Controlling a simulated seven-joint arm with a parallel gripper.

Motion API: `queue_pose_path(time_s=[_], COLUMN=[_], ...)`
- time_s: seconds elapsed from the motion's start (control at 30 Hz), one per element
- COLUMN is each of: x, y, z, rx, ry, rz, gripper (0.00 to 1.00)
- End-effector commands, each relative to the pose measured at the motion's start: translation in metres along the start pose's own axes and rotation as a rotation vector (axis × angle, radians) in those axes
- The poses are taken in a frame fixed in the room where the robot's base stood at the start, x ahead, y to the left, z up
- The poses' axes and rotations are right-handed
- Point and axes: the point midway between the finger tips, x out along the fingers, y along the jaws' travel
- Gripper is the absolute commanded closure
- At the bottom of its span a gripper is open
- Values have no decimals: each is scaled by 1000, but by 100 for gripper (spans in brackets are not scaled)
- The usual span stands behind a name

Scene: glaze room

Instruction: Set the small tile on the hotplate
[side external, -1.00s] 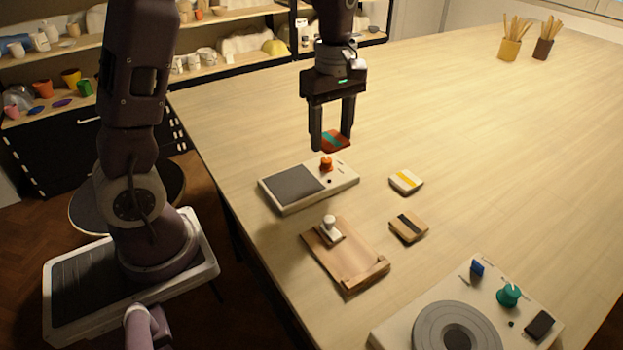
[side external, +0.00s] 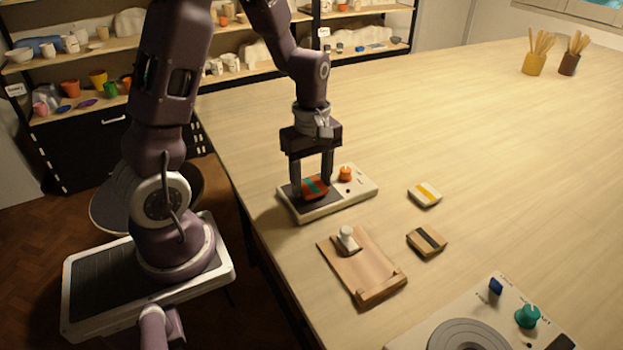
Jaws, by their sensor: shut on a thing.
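The small tile (side external: 314,187) is red-brown with a teal stripe. My gripper (side external: 312,188) is shut on it, with one finger at each side. The tile is over the dark plate of the hotplate, very low; I cannot tell whether it touches the surface. The hotplate (side external: 335,207) is a pale slab with a dark square plate at its left and an orange knob (side external: 345,174) at its right. My fingers and the tile hide part of the dark plate.
A white tile with a yellow stripe (side external: 425,194) and a tan tile with a dark stripe (side external: 427,241) lie to the right. A wooden board (side external: 365,268) with a white-knobbed piece is in front. A device with a round plate (side external: 468,338) is at lower right.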

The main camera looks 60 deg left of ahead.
Motion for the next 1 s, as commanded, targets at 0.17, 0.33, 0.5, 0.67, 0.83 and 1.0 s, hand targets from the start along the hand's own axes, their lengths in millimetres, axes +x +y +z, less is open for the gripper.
queue_pose_path(time_s=[0.17, 0.33, 0.5, 0.67, 0.83, 1.0], x=[3, 2, 2, -23, -71, -107], y=[0, 0, 0, 2, 2, 1], z=[0, 0, 0, -1, 0, 0], rx=[0, 0, 0, 0, 1, 0], ry=[0, 0, 0, 3, 2, 1], rz=[-1, 0, 0, 7, 8, 4], gripper=[34, 26, 26, 26, 26, 26])
